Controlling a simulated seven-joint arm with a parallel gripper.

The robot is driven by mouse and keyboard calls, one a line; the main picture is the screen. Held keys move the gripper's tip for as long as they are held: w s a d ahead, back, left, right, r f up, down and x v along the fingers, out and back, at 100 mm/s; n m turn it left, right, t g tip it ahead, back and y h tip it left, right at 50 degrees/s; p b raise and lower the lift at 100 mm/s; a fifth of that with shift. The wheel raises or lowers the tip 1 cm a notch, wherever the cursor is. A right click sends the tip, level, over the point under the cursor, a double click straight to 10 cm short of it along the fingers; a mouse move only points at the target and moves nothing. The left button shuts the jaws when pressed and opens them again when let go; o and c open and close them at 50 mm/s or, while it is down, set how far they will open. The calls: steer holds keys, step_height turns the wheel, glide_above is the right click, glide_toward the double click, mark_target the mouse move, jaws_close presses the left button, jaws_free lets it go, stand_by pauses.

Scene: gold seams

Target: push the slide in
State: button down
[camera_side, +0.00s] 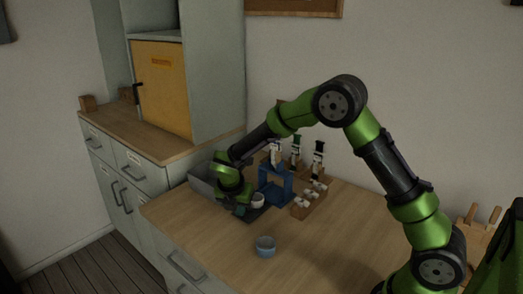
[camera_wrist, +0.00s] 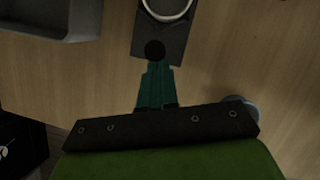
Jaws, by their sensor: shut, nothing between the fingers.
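The slide is a dark flat plate (camera_wrist: 172,42) at the top of the wrist view, with a dark round knob (camera_wrist: 154,50) near its end. A white cup (camera_wrist: 166,6) stands on the plate; it also shows in the side view (camera_side: 258,201). A blue frame (camera_side: 272,188) stands just behind the cup in the side view. My gripper (camera_wrist: 157,68) is shut and empty, its teal fingertips right at the knob's near side. I cannot tell whether they touch it. In the side view my gripper (camera_side: 240,209) is low over the worktop, partly hiding the slide.
A blue-grey bowl (camera_side: 265,246) stands in front on the worktop (camera_side: 325,240). A grey bin (camera_side: 203,180) is behind my gripper at left. A wooden rack (camera_side: 309,203) with small white pieces and several upright tools stand right of the blue frame. The right front worktop is clear.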

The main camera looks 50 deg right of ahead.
mark_target(263, 198)
steer(key=d, duration=1)
steer(key=shift+d, duration=0.2)
steer(key=shift+s+a, duration=0.1)
